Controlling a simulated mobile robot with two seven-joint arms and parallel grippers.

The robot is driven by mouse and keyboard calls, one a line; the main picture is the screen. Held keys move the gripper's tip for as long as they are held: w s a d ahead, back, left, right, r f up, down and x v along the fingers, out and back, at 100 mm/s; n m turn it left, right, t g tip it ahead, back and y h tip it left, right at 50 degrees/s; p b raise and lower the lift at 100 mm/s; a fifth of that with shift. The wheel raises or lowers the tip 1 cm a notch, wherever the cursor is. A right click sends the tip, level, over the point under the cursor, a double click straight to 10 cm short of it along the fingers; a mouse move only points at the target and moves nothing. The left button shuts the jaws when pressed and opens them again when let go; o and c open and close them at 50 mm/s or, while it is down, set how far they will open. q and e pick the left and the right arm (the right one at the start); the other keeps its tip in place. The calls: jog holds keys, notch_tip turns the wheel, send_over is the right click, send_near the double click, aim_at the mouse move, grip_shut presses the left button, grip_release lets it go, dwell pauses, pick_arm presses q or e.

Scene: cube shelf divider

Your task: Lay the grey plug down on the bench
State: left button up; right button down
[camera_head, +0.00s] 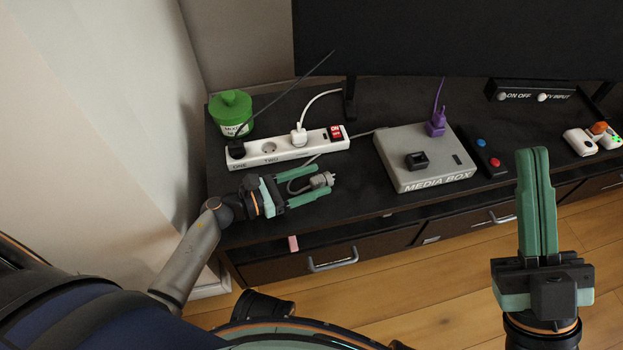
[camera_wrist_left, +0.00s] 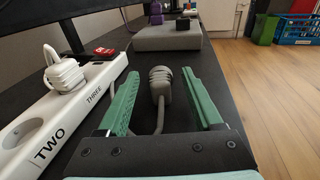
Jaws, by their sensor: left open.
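The grey plug (camera_head: 321,180) lies on the black bench (camera_head: 350,205), in front of the white power strip. In the left wrist view the plug (camera_wrist_left: 161,82) sits between the two green fingers, with a gap on each side, its cord running back toward the palm. My left gripper (camera_head: 316,184) is open around the plug, low over the bench. It also shows in the left wrist view (camera_wrist_left: 158,95). My right gripper (camera_head: 532,152) is raised in front of the bench at the right, its fingers together, with nothing visible between them.
The power strip (camera_head: 285,148) holds a black plug (camera_head: 236,149) and a white plug (camera_head: 298,136). A green jar (camera_head: 231,112) stands behind it. The media box (camera_head: 423,157) with a purple plug (camera_head: 436,125) stands to the right. Bare bench lies between plug and box.

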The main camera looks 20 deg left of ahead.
aim_at(314, 181)
pick_arm(q)
jog(key=shift+s+a+f, duration=0.1)
jog(key=shift+s+f, duration=0.3)
jog(key=shift+f, duration=0.4)
pick_arm(e)
jog(key=shift+w, duration=0.1)
pick_arm(q)
jog(key=shift+a+r, duration=0.1)
jog(key=shift+s+a+r+p, duration=0.4)
jog(key=shift+s+a+p, duration=0.1)
jog(key=shift+a+p, duration=0.1)
jog(key=shift+s+a+r, duration=0.25)
jog(key=shift+a+r, duration=0.05)
jog(key=shift+r, duration=0.25)
pick_arm(e)
jog(key=shift+a+r, duration=0.1)
jog(key=shift+r, duration=0.5)
jog(key=shift+w, duration=0.1)
